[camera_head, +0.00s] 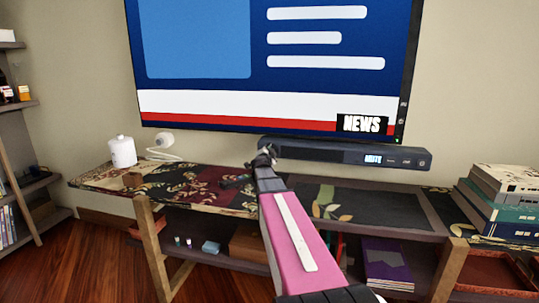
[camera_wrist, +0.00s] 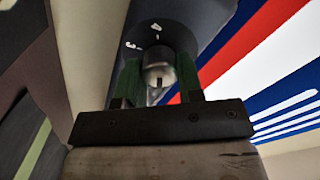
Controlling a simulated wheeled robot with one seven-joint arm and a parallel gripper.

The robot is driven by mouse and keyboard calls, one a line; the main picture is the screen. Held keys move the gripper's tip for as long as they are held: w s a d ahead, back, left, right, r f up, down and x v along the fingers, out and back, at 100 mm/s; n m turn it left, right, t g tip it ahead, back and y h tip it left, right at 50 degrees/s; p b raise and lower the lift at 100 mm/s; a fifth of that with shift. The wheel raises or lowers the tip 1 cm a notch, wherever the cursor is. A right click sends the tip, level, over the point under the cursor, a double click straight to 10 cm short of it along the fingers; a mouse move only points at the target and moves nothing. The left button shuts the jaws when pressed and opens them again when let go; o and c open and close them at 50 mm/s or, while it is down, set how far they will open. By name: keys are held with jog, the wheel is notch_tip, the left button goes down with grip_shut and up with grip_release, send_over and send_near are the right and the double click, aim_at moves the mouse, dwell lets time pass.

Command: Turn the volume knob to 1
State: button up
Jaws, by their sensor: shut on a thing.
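A dark soundbar (camera_head: 340,156) sits below the television, with a small lit display (camera_head: 373,159) near its right end that seems to read MUTE. My gripper (camera_head: 264,158) is at the soundbar's left end, where the arm and gripper hide the knob in the head view. In the wrist view, the round metallic volume knob (camera_wrist: 159,72) sits on the dark end face, with white dial marks (camera_wrist: 133,45) beyond it. A dark notch shows on the knob's near side. The green fingers of my gripper (camera_wrist: 160,80) are closed on either side of the knob.
The television (camera_head: 270,70) showing a news screen is just above the soundbar. The shelf below (camera_head: 365,207) carries a white canister (camera_head: 122,151) at left and stacked books (camera_head: 503,205) at right. A bookcase (camera_head: 22,104) stands at far left.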

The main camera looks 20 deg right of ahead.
jog(key=shift+n, duration=0.6)
jog(key=o, duration=0.9)
jog(key=shift+s, duration=0.1)
jog(key=v, duration=1)
jog(key=shift+s+a, duration=0.3)
